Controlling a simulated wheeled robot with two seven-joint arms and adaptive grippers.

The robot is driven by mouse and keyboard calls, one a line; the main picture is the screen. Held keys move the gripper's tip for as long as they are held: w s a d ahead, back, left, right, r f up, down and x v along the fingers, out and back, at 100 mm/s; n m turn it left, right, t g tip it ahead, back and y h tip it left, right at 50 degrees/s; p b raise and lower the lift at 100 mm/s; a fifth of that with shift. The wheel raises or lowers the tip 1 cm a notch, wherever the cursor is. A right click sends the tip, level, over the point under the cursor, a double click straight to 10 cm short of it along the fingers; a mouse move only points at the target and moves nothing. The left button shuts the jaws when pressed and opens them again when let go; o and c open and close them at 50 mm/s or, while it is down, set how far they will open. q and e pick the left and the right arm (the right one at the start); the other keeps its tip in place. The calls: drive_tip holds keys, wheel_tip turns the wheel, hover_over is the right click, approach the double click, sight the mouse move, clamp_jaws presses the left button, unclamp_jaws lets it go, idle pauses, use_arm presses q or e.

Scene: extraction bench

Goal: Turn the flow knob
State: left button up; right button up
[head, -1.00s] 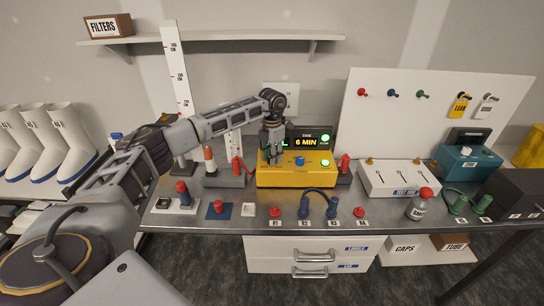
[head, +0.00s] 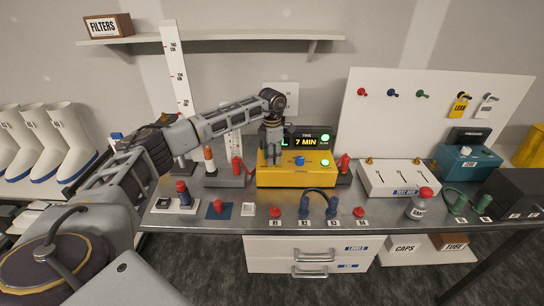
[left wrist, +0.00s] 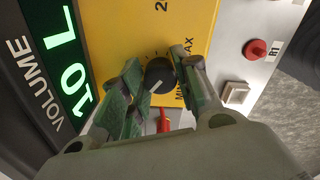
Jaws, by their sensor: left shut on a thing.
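The yellow pump-like box (head: 325,179) stands on the bench with a lit display (head: 308,141) reading TIME 7 MIN. My left gripper (head: 271,155) points down at the left part of its face. In the left wrist view my left gripper (left wrist: 155,88) is shut on a round black knob (left wrist: 160,70) with a white pointer line. MIN and MAX show beside the knob; the rest of its marking is hidden. A display there (left wrist: 62,62) reads VOLUME 10 L. The knob is hidden behind the fingers in the head view. My right gripper is out of view.
A blue knob or button (head: 300,160) and a green lamp (head: 324,162) sit on the box, right of my gripper.

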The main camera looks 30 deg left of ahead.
use_arm(q)
drive_tip(key=shift+r, duration=0.1)
drive_tip(key=o, duration=1)
drive_tip(key=shift+r, duration=5.95)
